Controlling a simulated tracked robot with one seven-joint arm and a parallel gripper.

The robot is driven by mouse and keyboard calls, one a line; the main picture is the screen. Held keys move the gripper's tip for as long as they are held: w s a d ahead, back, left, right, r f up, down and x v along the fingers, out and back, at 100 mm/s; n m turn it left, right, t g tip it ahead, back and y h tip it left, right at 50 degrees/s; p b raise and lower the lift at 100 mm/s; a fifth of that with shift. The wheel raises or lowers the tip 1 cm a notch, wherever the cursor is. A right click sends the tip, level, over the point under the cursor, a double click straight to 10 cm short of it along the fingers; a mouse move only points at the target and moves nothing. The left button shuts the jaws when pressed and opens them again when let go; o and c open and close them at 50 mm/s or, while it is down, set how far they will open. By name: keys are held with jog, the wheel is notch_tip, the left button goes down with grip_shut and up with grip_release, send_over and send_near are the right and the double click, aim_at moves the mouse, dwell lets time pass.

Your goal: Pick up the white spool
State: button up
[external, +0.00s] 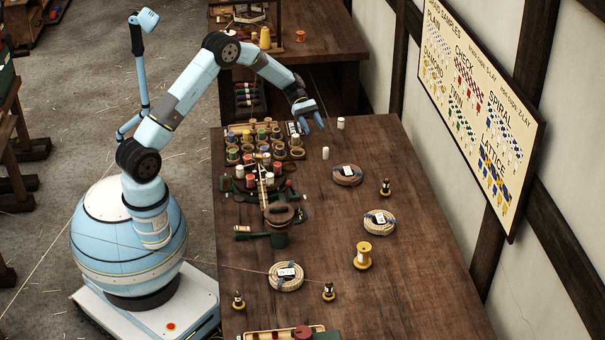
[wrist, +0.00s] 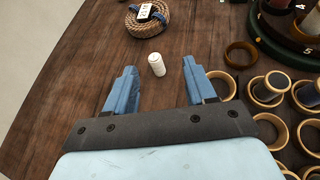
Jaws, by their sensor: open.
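Two small white spools stand upright on the wooden table (external: 405,250) in the external view. One white spool (external: 326,153) is near a rope coil, and another white spool (external: 341,123) is farther back. My gripper (external: 310,116) is above the back of the table, left of both spools. In the wrist view, one white spool (wrist: 156,65) shows beyond and between my two spread blue fingers, with clear space on both sides. My gripper is open and empty. Only one loose white spool shows in the wrist view.
A rack of colored spools in round wooden cups (external: 233,153) stands left of the loose spools; its cups (wrist: 222,86) are close to my right finger. Rope coils (external: 347,175) and a yellow spool (external: 362,256) lie nearer the camera. The table's right side is mostly clear.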

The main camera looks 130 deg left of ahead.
jog(key=shift+n+t, duration=0.6)
jog(key=shift+n, duration=0.1)
jog(key=s+a+f, duration=0.2)
jog(key=s, duration=0.1)
jog(key=shift+s+a+f, duration=0.1)
jog(key=shift+a+f, duration=0.25)
jog(key=shift+f, duration=0.05)
send_near(326, 152)
jog(key=shift+y, duration=0.3)
jog(key=w+f, duration=0.2)
jog(key=w, duration=0.1)
jog(key=shift+w+d+f, duration=0.2)
jog(key=shift+d, duration=0.15)
jog(key=shift+x, duration=2.65)
jog(key=shift+d, duration=0.15)
jog(key=shift+c, duration=0.5)
grip_shut()
